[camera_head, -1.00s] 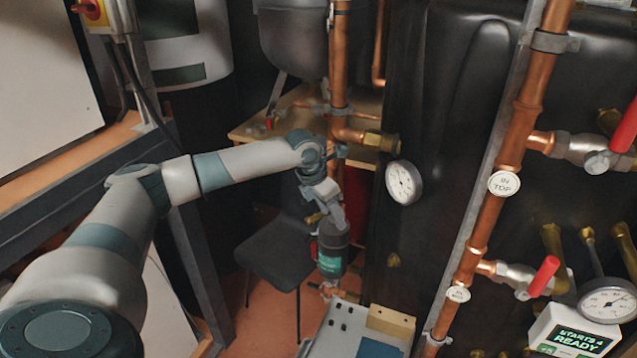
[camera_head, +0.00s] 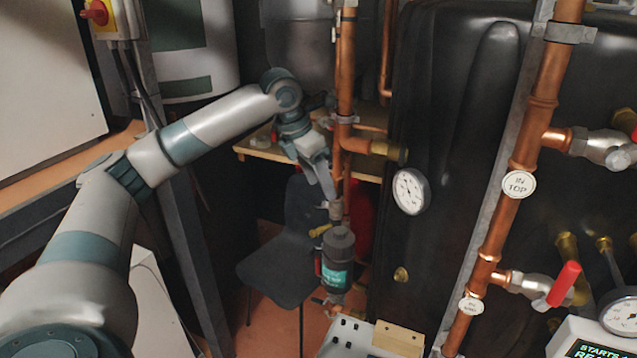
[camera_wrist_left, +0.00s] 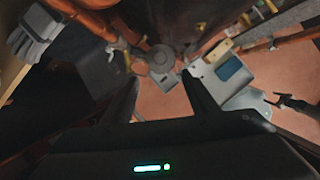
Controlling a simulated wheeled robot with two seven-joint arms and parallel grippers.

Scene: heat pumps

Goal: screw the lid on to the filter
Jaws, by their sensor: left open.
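The filter (camera_head: 336,262) is a dark upright cylinder with a teal label, set on the copper pipe in the head view. Its dark grey round top, which looks like the lid (camera_head: 339,238), sits on the body; I cannot tell how tightly. My left gripper (camera_head: 331,190) hangs above the filter, apart from it, with its fingers pointing down. In the left wrist view the left gripper (camera_wrist_left: 160,98) is open and empty. The round grey top of the filter (camera_wrist_left: 161,58) shows beyond and between its fingertips. My right gripper is not in the head view.
A vertical copper pipe (camera_head: 346,80) runs close beside the left gripper. A pressure gauge (camera_head: 410,191) and a dark tank (camera_head: 440,130) stand to the right. A black chair (camera_head: 285,255) is behind the filter. A grey case (camera_head: 350,338) lies below it.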

